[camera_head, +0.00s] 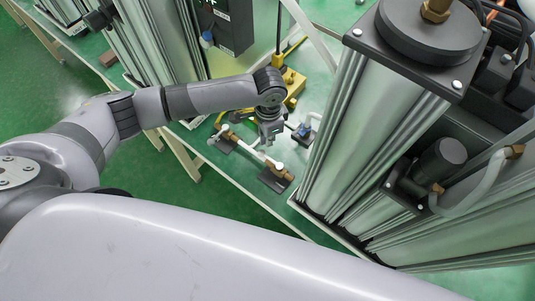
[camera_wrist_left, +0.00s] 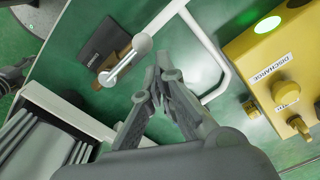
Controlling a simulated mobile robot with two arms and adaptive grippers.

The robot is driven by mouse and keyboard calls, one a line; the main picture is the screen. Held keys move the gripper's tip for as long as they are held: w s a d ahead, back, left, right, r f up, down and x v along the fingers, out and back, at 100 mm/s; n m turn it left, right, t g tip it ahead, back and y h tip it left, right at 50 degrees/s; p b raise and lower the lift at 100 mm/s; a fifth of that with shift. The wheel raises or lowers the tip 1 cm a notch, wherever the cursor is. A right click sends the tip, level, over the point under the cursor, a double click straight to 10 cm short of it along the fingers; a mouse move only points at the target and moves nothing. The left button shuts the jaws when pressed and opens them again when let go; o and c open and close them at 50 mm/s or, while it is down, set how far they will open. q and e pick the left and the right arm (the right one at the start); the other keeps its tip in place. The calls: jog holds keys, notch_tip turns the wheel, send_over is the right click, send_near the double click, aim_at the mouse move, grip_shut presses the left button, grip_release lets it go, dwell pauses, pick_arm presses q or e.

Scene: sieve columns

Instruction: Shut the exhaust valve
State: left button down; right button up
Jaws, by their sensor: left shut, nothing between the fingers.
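In the left wrist view, a brass valve (camera_wrist_left: 112,72) sits on a dark plate (camera_wrist_left: 105,40), with a pale lever (camera_wrist_left: 124,62) that has a rounded end. No label on it is readable, so I cannot tell whether it is the exhaust valve. In the head view, a valve on a dark base (camera_head: 275,180) and another (camera_head: 222,140) lie along a white pipe on the table. My left gripper (camera_head: 270,140) is above the pipe between them. In the wrist view the left gripper's fingers (camera_wrist_left: 168,75) are together and empty, right of the lever and apart from it.
A yellow box (camera_wrist_left: 275,75) labelled DISCHARGE, with a lit green button, stands at the wrist view's right. A white bent pipe (camera_wrist_left: 215,50) runs between. Tall metal columns (camera_head: 350,130) crowd the right of the head view. A blue-handled fitting (camera_head: 303,131) is beside the gripper.

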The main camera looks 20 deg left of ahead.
pick_arm(q)
jog(key=shift+f, duration=0.2)
jog(key=shift+f+b, duration=0.4)
jog(key=shift+f, duration=1.1)
